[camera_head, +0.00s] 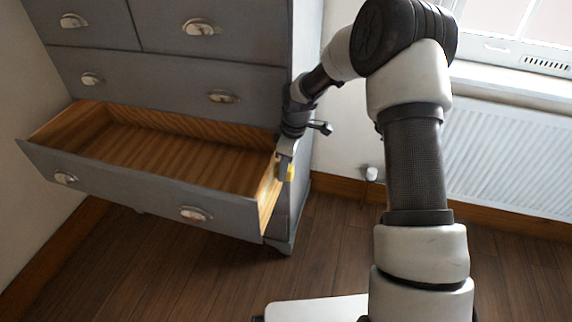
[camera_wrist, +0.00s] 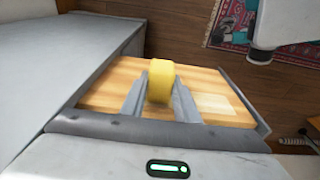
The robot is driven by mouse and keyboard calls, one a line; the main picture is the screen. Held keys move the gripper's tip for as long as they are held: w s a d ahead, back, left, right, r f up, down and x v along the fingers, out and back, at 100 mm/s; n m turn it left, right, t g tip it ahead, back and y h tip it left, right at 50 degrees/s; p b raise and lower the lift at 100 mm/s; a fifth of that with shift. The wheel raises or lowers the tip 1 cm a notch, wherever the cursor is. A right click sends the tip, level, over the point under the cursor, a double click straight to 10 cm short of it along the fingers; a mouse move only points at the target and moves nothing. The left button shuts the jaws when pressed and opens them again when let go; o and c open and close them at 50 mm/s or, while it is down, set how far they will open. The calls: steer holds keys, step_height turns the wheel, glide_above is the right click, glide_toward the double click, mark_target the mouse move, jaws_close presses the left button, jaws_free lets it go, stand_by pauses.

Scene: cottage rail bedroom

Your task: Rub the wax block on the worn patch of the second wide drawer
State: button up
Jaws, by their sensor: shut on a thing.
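My gripper (camera_head: 286,158) is shut on the yellow wax block (camera_head: 288,172), at the right side of the pulled-out second wide drawer (camera_head: 130,188). In the wrist view, the wax block (camera_wrist: 160,78) sits between the two fingers of my gripper (camera_wrist: 160,100), over the drawer's light wooden side. A paler patch (camera_wrist: 215,103) shows on that wood, to the right of the block; it looks like the worn patch. I cannot tell whether the block touches the wood. In the head view, the block and gripper hide part of the side, and the patch is not clear.
The grey chest (camera_head: 170,85) has its upper drawers shut, with cup handles. The open drawer is empty. A white radiator (camera_head: 510,150) stands under the window at right. A patterned rug (camera_wrist: 232,25) shows in the wrist view. Dark wood floor (camera_head: 180,260) is clear before the drawer.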

steer(key=shift+s+a, duration=0.35)
steer(key=shift+s, duration=0.55)
steer(key=shift+s+a, duration=0.4)
steer(key=shift+s, duration=0.5)
steer(key=shift+s+a, duration=0.35)
steer(key=shift+s, duration=0.55)
steer(key=s+a, duration=0.2)
steer(key=s, duration=0.4)
steer(key=shift+s, duration=0.3)
steer(key=s+d+p, duration=0.2)
steer(key=d, duration=0.5)
steer(key=shift+s+d, duration=0.2)
steer(key=shift+s, duration=0.2)
steer(key=w+a, duration=0.2)
steer(key=a, duration=0.3)
steer(key=shift+a+b, duration=0.35)
steer(key=shift+b, duration=0.05)
steer(key=shift+w+a, duration=0.2)
steer(key=shift+a, duration=0.3)
steer(key=shift+w+a, duration=0.2)
steer(key=shift+a, duration=0.25)
stand_by(0.4)
